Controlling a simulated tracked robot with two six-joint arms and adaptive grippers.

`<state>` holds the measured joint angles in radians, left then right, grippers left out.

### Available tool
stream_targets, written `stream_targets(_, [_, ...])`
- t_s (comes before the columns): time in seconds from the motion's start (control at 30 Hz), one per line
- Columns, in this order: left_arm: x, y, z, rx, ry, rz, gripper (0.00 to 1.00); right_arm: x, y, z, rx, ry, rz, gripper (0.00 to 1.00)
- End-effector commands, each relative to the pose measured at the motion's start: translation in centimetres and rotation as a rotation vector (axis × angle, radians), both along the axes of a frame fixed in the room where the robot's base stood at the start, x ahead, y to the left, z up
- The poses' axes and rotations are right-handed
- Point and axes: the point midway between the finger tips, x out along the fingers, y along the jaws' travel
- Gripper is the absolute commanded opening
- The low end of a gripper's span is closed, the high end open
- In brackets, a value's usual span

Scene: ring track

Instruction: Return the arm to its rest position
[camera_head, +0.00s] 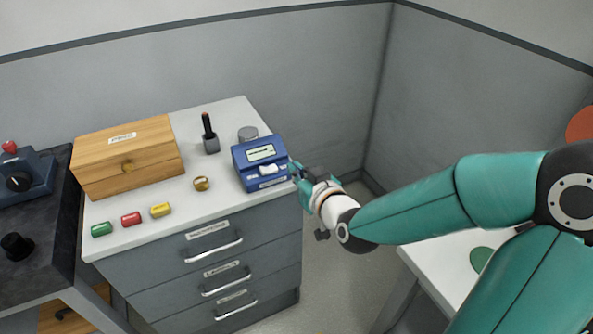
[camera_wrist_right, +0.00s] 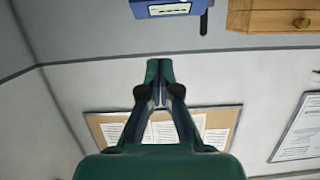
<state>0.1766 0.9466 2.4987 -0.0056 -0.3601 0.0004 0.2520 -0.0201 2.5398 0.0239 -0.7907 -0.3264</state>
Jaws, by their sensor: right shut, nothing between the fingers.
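My right arm comes in from the right in the head view, and its gripper (camera_head: 304,182) is at the right side of the blue device (camera_head: 260,163) on the white-topped drawer cabinet. In the right wrist view the gripper's fingers (camera_wrist_right: 159,75) are together with nothing between them. The blue device (camera_wrist_right: 172,8) shows there at the top edge, apart from the fingertips. My left gripper is not in view.
A wooden box (camera_head: 127,158), a dark stamp-like tool (camera_head: 210,135), a brass knob (camera_head: 201,184) and green, red and yellow blocks (camera_head: 131,218) stand on the cabinet (camera_head: 215,245). A white table (camera_head: 452,262) is under my right arm. Floor shows between them.

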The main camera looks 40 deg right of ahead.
Motion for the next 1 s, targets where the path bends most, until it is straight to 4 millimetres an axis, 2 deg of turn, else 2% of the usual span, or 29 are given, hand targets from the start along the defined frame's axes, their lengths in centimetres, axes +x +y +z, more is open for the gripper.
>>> stream_targets(0.33, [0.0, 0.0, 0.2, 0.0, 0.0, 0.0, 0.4, 0.1, 0.1, 0.2, 0.001, 0.0, 0.003, 0.0])
stream_targets(0.47, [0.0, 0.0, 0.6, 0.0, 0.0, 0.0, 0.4, 0.6, 1.1, -1.5, 0.013, 0.045, 0.027, 0.0])
stream_targets(0.57, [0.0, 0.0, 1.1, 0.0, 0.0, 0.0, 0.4, 1.1, 2.7, -4.7, 0.034, 0.124, 0.064, 0.0])
stream_targets(0.67, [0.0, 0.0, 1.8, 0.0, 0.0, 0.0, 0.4, 1.2, 5.2, -9.4, 0.065, 0.242, 0.121, 0.0])
stream_targets(0.77, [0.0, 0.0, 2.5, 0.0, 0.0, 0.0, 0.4, 0.1, 8.6, -15.4, 0.114, 0.402, 0.192, 0.0])
stream_targets(0.8, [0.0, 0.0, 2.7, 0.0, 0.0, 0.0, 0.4, -0.8, 10.1, -17.8, 0.141, 0.475, 0.219, 0.0])
stream_targets(0.87, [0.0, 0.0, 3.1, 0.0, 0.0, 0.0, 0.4, -2.5, 12.3, -21.4, 0.183, 0.586, 0.258, 0.0])
stream_targets(0.9, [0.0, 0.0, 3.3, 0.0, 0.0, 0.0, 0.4, -4.0, 13.7, -23.7, 0.215, 0.663, 0.28, 0.0])
stream_targets(1.0, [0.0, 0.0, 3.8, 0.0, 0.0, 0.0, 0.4, -8.2, 16.9, -28.4, 0.29, 0.849, 0.325, 0.0])
